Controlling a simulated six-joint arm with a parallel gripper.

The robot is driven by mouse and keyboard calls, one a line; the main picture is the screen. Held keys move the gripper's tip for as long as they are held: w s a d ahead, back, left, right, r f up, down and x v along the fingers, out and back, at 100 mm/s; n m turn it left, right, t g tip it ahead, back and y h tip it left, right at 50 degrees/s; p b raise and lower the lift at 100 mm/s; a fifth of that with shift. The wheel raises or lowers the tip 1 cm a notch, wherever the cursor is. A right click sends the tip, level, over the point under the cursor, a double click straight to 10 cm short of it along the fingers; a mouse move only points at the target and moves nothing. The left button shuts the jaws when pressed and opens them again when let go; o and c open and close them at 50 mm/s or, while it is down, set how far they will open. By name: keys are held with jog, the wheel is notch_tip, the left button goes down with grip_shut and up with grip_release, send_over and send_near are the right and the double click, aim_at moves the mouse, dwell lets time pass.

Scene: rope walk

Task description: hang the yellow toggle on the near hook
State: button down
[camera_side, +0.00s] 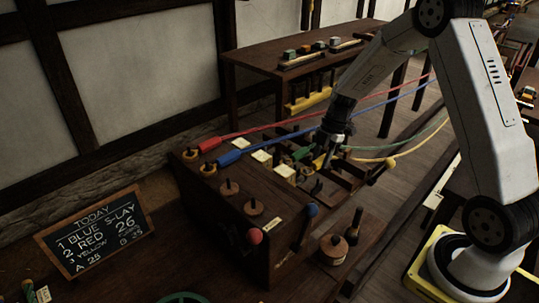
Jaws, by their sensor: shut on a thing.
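A red toggle (209,144) and a blue toggle (230,158) lie at the two far hooks. The fingertips are partly hidden by clutter.
A green toggle (302,153) lies just left of my gripper. Red and blue ropes stretch across behind it.

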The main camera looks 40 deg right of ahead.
jog(key=shift+f, duration=0.55)
dwell(0.6)
jog(key=shift+c, duration=1.5)
grip_release()
jog(key=shift+r, duration=0.15)
jog(key=shift+r, duration=3.9)
jog(key=shift+a, duration=0.1)
